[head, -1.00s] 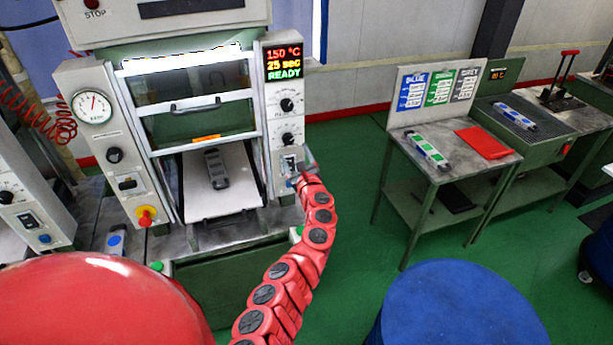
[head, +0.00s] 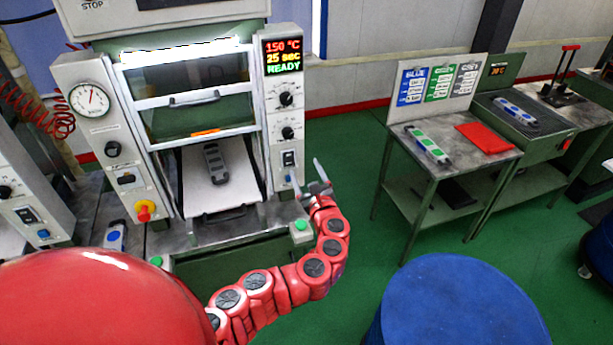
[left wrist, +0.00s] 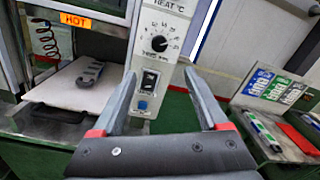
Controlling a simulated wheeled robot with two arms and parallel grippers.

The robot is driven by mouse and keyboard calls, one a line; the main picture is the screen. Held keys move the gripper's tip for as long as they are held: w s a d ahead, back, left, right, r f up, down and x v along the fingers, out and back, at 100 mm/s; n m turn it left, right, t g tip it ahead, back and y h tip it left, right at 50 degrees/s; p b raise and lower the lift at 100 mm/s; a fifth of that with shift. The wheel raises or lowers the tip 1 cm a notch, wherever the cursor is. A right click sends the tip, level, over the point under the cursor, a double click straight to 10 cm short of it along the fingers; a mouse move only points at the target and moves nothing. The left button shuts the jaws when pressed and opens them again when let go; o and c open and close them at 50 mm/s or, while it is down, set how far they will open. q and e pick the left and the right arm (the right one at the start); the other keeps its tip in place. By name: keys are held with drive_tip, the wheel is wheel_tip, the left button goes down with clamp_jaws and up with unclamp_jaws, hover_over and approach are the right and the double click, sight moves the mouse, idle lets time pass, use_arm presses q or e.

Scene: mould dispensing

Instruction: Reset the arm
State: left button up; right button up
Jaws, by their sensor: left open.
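My left gripper (head: 309,178) is open and empty, just off the right-hand control panel of the press. In the left wrist view my open gripper (left wrist: 159,74) faces this control panel (left wrist: 165,55), with its dial, black rocker switch (left wrist: 149,82) and blue button (left wrist: 142,105) showing between the fingers. The press (head: 205,100) shows "150 °C, 25 sec, READY" in the head view. A grey mould (head: 215,163) lies on the white plate (head: 238,185) inside the press; the mould also shows in the left wrist view (left wrist: 89,74). My right gripper is not in view.
A side table (head: 465,170) at the right holds a green-marked mould (head: 427,145) and a red cloth (head: 484,138). A blue-marked mould (head: 516,112) lies on the unit behind. A blue drum (head: 455,305) stands at front right. Green floor lies between press and table.

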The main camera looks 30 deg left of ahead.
use_arm(q)
drive_tip(key=shift+s+d, duration=0.2)
drive_tip(key=shift+s, duration=0.1)
idle(0.4)
